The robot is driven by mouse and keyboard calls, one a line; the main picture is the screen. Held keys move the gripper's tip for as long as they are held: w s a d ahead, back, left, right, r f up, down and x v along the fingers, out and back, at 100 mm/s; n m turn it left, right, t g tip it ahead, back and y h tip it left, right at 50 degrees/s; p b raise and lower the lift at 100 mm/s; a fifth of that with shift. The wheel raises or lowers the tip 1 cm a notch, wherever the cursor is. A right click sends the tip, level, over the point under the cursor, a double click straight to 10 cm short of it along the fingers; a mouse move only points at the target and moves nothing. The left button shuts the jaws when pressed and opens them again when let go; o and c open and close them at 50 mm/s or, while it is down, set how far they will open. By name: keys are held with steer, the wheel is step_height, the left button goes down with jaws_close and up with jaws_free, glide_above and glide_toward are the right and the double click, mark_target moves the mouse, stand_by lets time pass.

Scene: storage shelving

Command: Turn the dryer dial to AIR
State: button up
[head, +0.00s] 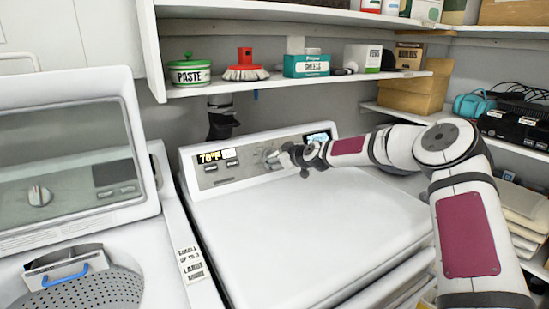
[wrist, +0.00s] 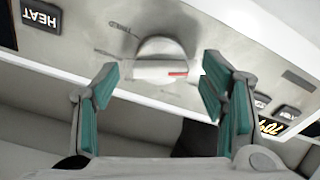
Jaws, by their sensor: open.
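The dryer (head: 310,225) stands in the middle of the head view, with its control panel (head: 225,168) along the back. The dryer dial (wrist: 160,48) is a round grey knob with a raised grip bar and a red mark at the bar's right end in the wrist view. My gripper (wrist: 158,82) is open, with its two teal-padded fingers on either side of the dial. Whether they touch it I cannot tell. In the head view my gripper (head: 283,158) is at the panel and largely hides the dial. No AIR label is readable.
A HEAT button (wrist: 40,18) is near the dial. A washer (head: 75,180) with its own knob stands at left. A shelf (head: 300,81) with a PASTE tub (head: 189,72), a brush (head: 246,66) and boxes hangs above. More shelving is at right. The dryer top is clear.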

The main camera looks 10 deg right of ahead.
steer(key=shift+w+a+f, duration=0.2)
steer(key=shift+w+a, duration=0.05)
steer(key=shift+w, duration=0.3)
steer(key=c, duration=1.2)
steer(key=shift+o, duration=0.2)
